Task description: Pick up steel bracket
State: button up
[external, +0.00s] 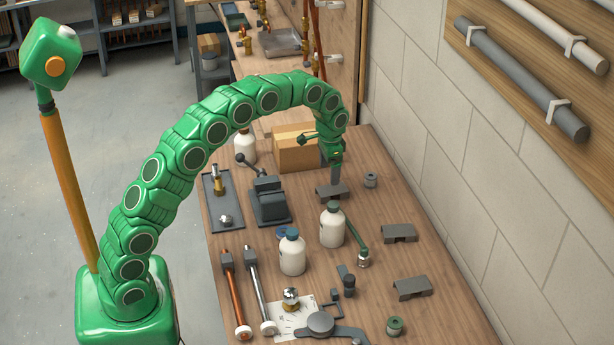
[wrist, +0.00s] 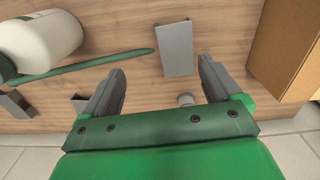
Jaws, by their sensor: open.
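A grey steel bracket (wrist: 174,48) lies on the wooden bench in the wrist view, ahead of my gripper (wrist: 163,75) and roughly between the lines of its two spread fingers. Nothing is between the fingertips. In the external view my gripper (external: 335,176) points down at the back of the bench, over or very near a grey bracket (external: 323,193) that it partly covers. Two more grey brackets lie to the right, one in the middle (external: 400,233) and one nearer the front (external: 412,288). The exact height of the fingers above the bench is hard to tell.
A cardboard box (external: 297,150) stands just behind my gripper. A white bottle (external: 332,226) and a green-handled tool (external: 358,240) are in front. A small grey fitting (external: 370,179) is to the right. A vise (external: 268,203) stands left. The block wall borders the right side.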

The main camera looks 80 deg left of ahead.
aim_at(328, 190)
jog(key=shift+w+a+f, duration=0.3)
jog(key=shift+a+f, duration=0.15)
jog(key=shift+a, duration=0.15)
jog(key=shift+w+a+f, duration=0.25)
jog(key=shift+a+f, duration=0.15)
jog(key=shift+a, duration=0.15)
jog(key=shift+s+a+f, duration=0.1)
jog(key=shift+f, duration=1.9)
jog(key=shift+s+a+f, duration=0.1)
jog(key=shift+f, duration=1.85)
jog(key=shift+d, duration=0.1)
jog(key=c, duration=1.2)
